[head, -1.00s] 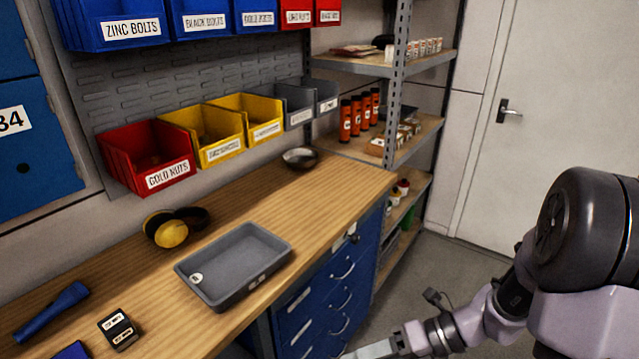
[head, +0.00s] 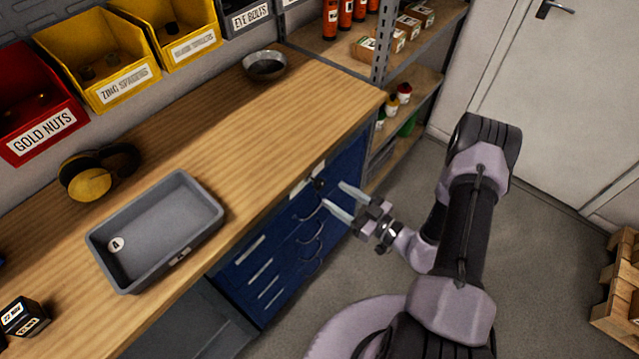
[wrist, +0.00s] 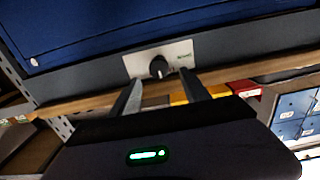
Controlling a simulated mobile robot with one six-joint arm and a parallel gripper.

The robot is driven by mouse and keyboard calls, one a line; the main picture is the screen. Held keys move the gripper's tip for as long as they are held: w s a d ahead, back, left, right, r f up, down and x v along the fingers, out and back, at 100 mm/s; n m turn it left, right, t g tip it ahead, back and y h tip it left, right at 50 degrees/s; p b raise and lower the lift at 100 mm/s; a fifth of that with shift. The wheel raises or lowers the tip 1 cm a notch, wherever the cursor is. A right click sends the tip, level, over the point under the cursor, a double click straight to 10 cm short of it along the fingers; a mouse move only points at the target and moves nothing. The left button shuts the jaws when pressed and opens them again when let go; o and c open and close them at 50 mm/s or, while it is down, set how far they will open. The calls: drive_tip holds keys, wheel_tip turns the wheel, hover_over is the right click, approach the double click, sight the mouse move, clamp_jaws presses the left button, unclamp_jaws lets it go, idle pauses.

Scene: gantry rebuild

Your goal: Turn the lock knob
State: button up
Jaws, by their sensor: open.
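The lock knob (head: 318,184) is a small dark knob near the top of the blue drawer cabinet (head: 345,170), just under the worktop edge. In the wrist view the black knob (wrist: 159,68) stands on a pale plate (wrist: 180,55) with small green lettering. My gripper (head: 334,194) is open and in front of the cabinet's top, close to the knob. In the wrist view my gripper (wrist: 158,86) has its two fingers pointing at the plate, with the knob between them in the picture. Whether the fingertips reach the knob's depth I cannot tell.
Drawer handles (head: 308,212) lie just below the gripper. The wooden worktop (head: 270,125) overhangs above and carries a grey tray (head: 140,255) and a dark bowl (head: 264,66). A shelf rack (head: 383,45) stands behind. Floor (head: 400,180) is clear towards the door.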

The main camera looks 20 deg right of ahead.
sight(322, 185)
drive_tip(key=b+x, duration=0.1)
drive_tip(key=x, duration=0.6)
drive_tip(key=shift+w, duration=0.1)
clamp_jaws()
